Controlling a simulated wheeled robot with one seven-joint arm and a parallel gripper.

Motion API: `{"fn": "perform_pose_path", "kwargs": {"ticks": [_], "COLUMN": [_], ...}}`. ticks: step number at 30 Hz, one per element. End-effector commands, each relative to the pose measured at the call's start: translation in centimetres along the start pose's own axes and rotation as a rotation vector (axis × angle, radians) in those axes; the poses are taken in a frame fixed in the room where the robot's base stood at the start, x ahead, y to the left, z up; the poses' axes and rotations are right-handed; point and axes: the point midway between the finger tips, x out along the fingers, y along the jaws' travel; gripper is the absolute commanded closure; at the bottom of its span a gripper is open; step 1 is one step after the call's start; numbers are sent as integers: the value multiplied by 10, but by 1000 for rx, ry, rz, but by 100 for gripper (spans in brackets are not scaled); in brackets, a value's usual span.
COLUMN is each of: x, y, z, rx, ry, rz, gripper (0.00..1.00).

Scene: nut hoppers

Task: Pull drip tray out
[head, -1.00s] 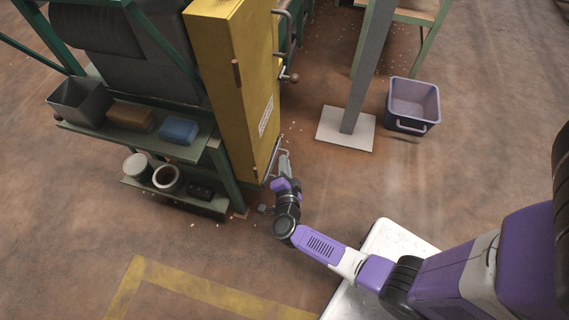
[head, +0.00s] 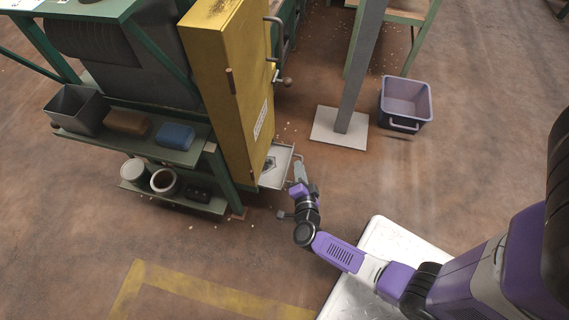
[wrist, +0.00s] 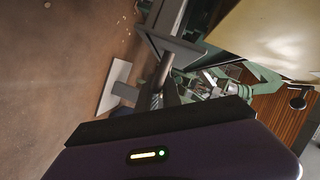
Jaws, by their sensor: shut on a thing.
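The drip tray (head: 280,158) is a shallow light-grey tray with a dark mark inside. In the head view it sticks out from under the yellow cabinet (head: 243,85), its inner end hidden beneath the cabinet. My gripper (head: 299,166) is at the tray's outer right side and is shut on its handle. In the wrist view a grey part of the tray (wrist: 172,20) shows at the top, in front of my gripper. The dark hand fills the bottom of that view, and the exact grip is hard to make out.
A green shelf (head: 205,140) with a grey bin (head: 78,108), brown and blue blocks and pots stands left of the cabinet. A grey post on a pale base plate (head: 338,128) and a purple-grey crate (head: 405,103) stand to the right. The floor in front is open.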

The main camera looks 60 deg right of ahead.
Motion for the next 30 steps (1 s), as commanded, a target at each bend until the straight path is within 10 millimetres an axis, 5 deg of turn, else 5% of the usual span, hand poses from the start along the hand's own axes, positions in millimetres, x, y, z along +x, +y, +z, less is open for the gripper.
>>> {"fn": "perform_pose_path", "kwargs": {"ticks": [6,15,30], "x": [-23,-44,-51], "y": [38,76,89], "z": [-53,-103,-122], "rx": [-3,-2,-1], "ry": [2,-1,-2], "rz": [4,2,1], "gripper": [100,100,100]}}
